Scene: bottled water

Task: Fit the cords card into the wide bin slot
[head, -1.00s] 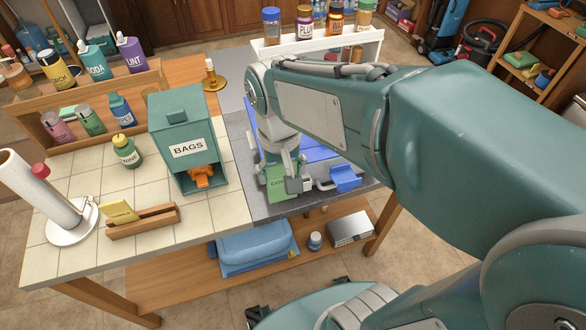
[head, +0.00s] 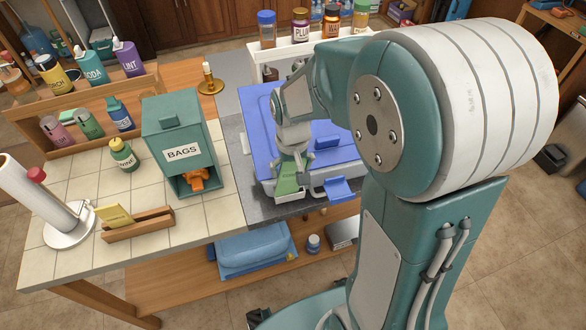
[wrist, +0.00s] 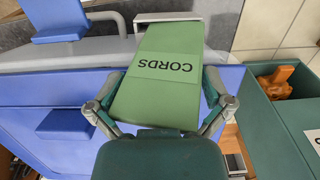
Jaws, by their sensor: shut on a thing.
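The green cords card (wrist: 160,68) is held between the two fingers of my gripper (wrist: 163,88), its CORDS label upside down in the wrist view. In the head view the card (head: 287,179) hangs below my gripper (head: 290,164) at the counter's front edge, partly hidden by the fingers. The blue bin (head: 262,125) lies on the dark counter beside and behind the card; it also shows in the wrist view (wrist: 55,95). The card's far end overlaps a pale grey bar (wrist: 168,17). I cannot make out the wide slot or whether the card touches it.
The teal BAGS dispenser (head: 178,130) stands close left of my gripper. A wooden holder (head: 140,225) with a yellow card (head: 114,215) sits on the tiles at front left. Behind the bin is a white rack (head: 300,50) with several jars.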

